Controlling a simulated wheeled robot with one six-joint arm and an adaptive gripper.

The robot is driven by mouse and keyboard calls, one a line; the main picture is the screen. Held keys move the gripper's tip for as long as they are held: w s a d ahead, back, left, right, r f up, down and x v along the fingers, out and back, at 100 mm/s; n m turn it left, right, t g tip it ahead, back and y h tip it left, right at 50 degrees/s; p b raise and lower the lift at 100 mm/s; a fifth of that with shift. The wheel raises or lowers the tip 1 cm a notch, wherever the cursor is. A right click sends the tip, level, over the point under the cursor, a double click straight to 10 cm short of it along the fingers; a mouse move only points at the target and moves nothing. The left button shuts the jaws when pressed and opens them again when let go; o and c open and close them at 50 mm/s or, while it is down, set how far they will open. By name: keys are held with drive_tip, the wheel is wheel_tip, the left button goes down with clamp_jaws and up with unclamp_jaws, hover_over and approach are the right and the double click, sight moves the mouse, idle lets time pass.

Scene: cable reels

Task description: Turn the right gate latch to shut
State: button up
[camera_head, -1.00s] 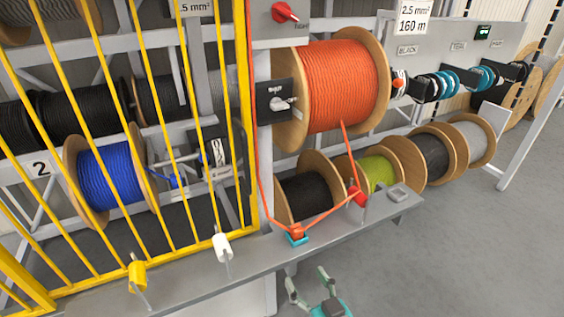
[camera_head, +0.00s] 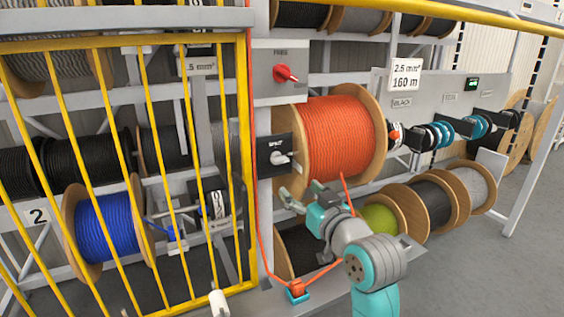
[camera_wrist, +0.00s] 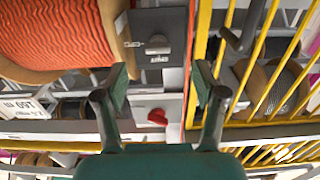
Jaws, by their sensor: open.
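The right gate latch (camera_head: 283,158) is a silver knob on a dark plate beside the gate's right post, left of the orange reel. Its handle lies roughly sideways, with a small, hard-to-read label above it. The latch also shows upside down in the wrist view (camera_wrist: 157,44), beyond the fingertips and between them. My gripper (camera_head: 303,193) is just below and in front of the latch plate, apart from it. In the wrist view its two fingers (camera_wrist: 161,85) are spread wide with nothing between them.
The yellow barred gate (camera_head: 243,170) stands left of the latch. A red knob (camera_head: 285,74) on a grey box is above it. The orange reel (camera_head: 340,135) is close on the right. Orange cable runs below to a blue-based guide (camera_head: 297,290) on the shelf.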

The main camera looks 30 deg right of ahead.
sight(282, 161)
drive_tip(key=w+r, duration=0.1)
drive_tip(key=w, duration=0.2)
drive_tip(key=w+r, duration=0.1)
drive_tip(key=w, duration=0.3)
drive_tip(key=w+d+r, duration=0.1)
drive_tip(key=w, duration=0.3)
drive_tip(key=shift+w, duration=0.1)
drive_tip(key=shift+f, duration=0.1)
drive_tip(key=c, duration=1.1)
